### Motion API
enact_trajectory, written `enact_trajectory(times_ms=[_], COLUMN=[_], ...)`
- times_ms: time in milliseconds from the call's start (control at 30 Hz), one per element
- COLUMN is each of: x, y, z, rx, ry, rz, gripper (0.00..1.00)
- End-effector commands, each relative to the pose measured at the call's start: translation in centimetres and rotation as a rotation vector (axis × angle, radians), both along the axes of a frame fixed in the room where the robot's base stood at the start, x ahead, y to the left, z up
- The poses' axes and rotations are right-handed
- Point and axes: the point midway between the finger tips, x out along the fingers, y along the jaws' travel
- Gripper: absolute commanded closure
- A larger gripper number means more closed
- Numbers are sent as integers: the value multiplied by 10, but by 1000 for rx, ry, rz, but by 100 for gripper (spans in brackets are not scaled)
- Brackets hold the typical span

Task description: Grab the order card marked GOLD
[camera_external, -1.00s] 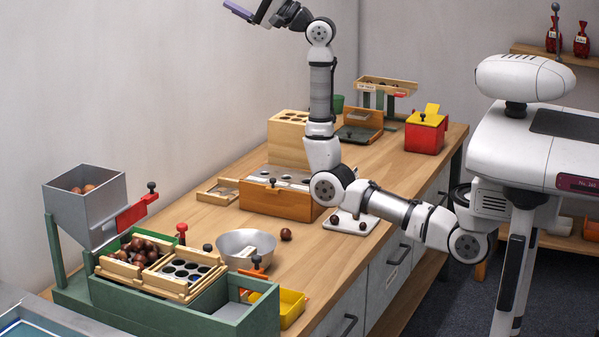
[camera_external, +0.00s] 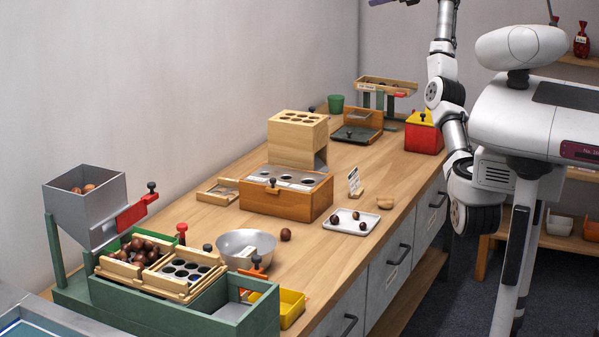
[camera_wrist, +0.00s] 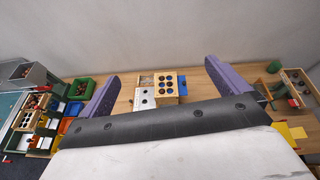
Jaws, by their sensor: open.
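A small white card (camera_external: 354,182) with dark marks stands on the counter in the external view, behind the white tray. Its writing is too small to read, so I cannot tell whether it says GOLD. I cannot make the card out in the wrist view. My gripper has purple fingers and is open and empty in the wrist view (camera_wrist: 163,70), high above the counter. In the external view only a bit of purple finger (camera_external: 385,2) shows at the top edge, well above and apart from the card; the rest is cut off.
A white tray (camera_external: 367,228) with several chestnuts lies before the card. An orange box (camera_external: 280,203) with a wooden holed block (camera_external: 297,135) stands left of it. A red and yellow box (camera_external: 423,136) is at the back right. Bare counter (camera_external: 345,268) lies in front.

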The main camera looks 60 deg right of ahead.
Motion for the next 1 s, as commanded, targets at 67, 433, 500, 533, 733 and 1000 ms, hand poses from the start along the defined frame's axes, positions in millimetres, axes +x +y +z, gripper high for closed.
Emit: enact_trajectory(times_ms=[67, 433, 500, 533, 733, 1000], x=[-19, -22, -22, -22, -22, -21], y=[-9, -11, -11, -11, -12, -10], z=[1, -37, -49, -54, -108, -231], rx=[67, 92, 92, 92, 94, 95], ry=[22, 30, 30, 30, 32, 35], rz=[-16, -20, -19, -19, -21, -19], gripper=[0, 0, 0, 0, 0, 0])
